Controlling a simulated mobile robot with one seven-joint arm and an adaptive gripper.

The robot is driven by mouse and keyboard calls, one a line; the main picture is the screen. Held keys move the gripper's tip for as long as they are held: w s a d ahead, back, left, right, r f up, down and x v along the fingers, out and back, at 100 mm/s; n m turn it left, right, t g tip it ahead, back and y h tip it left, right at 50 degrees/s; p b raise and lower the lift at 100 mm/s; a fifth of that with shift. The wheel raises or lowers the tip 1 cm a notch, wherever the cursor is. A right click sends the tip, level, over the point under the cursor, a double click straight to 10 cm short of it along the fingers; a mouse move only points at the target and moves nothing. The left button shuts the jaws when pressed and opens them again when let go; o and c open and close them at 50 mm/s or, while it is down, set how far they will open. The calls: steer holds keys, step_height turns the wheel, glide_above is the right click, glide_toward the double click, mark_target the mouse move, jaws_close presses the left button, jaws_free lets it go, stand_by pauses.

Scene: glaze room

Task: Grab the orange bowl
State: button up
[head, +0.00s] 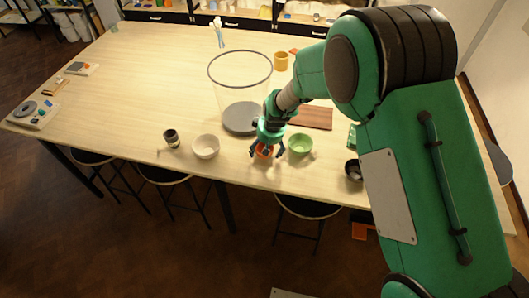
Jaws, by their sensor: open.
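My gripper (266,154) points down at the near edge of the long table, its dark fingers spread open. An orange thing (264,150), probably the orange bowl, shows between the fingers. Most of it is hidden by my gripper, so I cannot tell its full shape or whether the fingers touch it.
A green bowl (300,144) stands close to the right of my gripper, a white bowl (206,146) to the left. A dark cup (171,138) stands farther left. A tall clear cylinder (240,85) and a brown board (311,118) are behind. The table's left-middle is clear.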

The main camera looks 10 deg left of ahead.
steer(key=shift+x, duration=0.8)
steer(key=c, duration=1.4)
steer(key=shift+o, duration=0.2)
steer(key=shift+r, duration=0.15)
steer(key=shift+r, duration=0.55)
step_height(320, 180, up, 2)
steer(key=shift+a+r, duration=0.1)
steer(key=s+d, duration=0.2)
steer(key=s, duration=0.2)
steer(key=s+d+r, duration=0.1)
steer(key=s+d, duration=0.2)
steer(key=s, duration=0.2)
steer(key=s+d, duration=0.3)
steer(key=s, duration=0.2)
steer(key=shift+r, duration=0.2)
